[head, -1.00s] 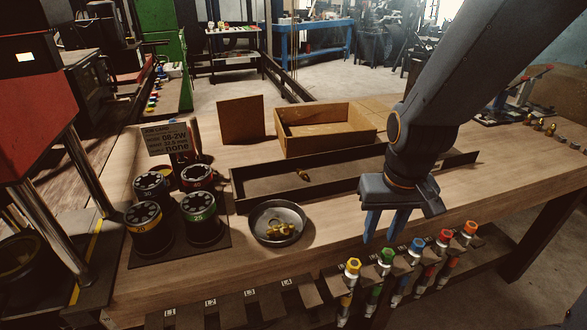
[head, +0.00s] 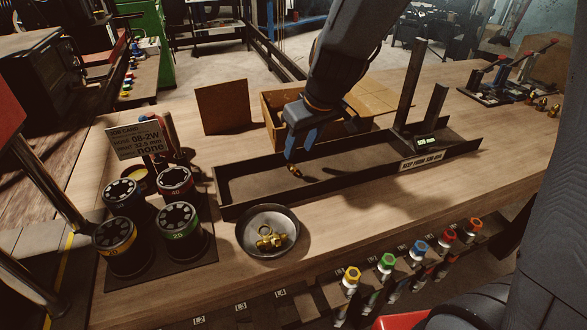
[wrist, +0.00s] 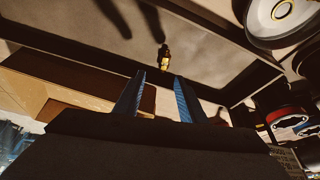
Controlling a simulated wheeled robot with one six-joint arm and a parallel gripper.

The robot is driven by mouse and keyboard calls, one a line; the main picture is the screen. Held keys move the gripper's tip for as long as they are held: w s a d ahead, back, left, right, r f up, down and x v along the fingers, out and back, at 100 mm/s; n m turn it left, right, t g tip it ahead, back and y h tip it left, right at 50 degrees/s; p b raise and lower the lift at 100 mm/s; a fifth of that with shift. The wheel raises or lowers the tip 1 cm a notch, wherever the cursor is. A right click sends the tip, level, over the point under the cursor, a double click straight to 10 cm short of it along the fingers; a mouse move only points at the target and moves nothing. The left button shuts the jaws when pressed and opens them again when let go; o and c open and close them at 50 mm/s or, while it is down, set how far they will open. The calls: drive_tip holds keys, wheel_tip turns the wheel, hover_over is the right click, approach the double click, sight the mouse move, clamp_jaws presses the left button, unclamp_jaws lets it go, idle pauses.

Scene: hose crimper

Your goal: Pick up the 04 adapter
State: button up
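A small brass fitting (head: 295,171) lies alone in the long dark tray (head: 240,196); no 04 mark is readable on it. Several more brass fittings (head: 270,239) lie in a round metal dish (head: 246,245) in front of the tray. My gripper (head: 291,157) points down over the tray, with its fingertips close to the lone fitting. In the wrist view, the blue fingers of my gripper (wrist: 160,78) stand apart with nothing between them. The lone fitting (wrist: 163,56) shows just beyond the fingertips, roughly centred on the gap.
Dark dies (head: 178,222) with coloured bands and a job card (head: 139,142) stand left of the dish. A cardboard box (head: 271,106) stands behind the tray. A gauge with dark uprights (head: 403,105) stands at the tray's right end. Colour-capped hoses (head: 420,247) hang along the front edge.

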sight(293, 166)
drive_tip(key=shift+a+x, duration=0.15)
drive_tip(key=shift+x, duration=1.5)
drive_tip(key=shift+a+x, duration=0.2)
drive_tip(key=shift+x, duration=1.4)
drive_tip(key=shift+s, duration=0.15)
drive_tip(key=shift+c, duration=0.3)
clamp_jaws()
